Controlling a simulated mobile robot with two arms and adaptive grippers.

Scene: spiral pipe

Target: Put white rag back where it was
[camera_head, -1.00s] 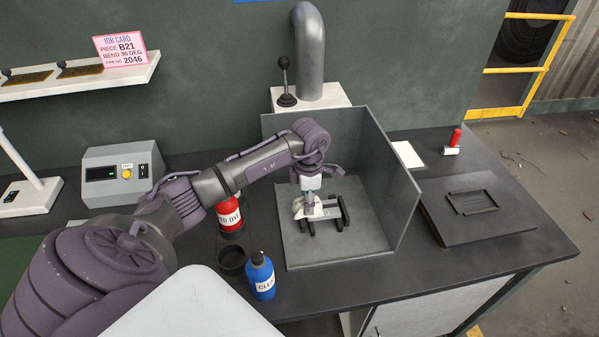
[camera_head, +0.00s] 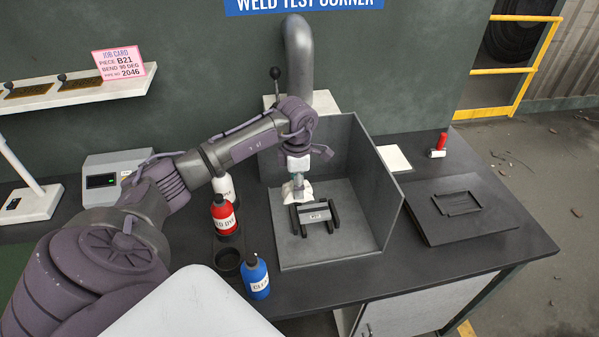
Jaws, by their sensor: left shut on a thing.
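The white rag (camera_head: 293,193) hangs crumpled in my left gripper (camera_head: 297,180), which is shut on it. The gripper points down inside the grey open-front booth, at the left and behind a small metal piece (camera_head: 318,217). That piece rests across a dark stand (camera_head: 302,222) on the booth floor. Whether the rag touches the floor or the stand, I cannot tell. My right gripper is not in view.
The grey booth (camera_head: 378,200) has walls at back and right. Left of it stand a white bottle (camera_head: 223,186), a red bottle (camera_head: 224,216), a blue bottle (camera_head: 256,277) and an empty dark round holder (camera_head: 228,262). A flat dark plate (camera_head: 440,228) lies right.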

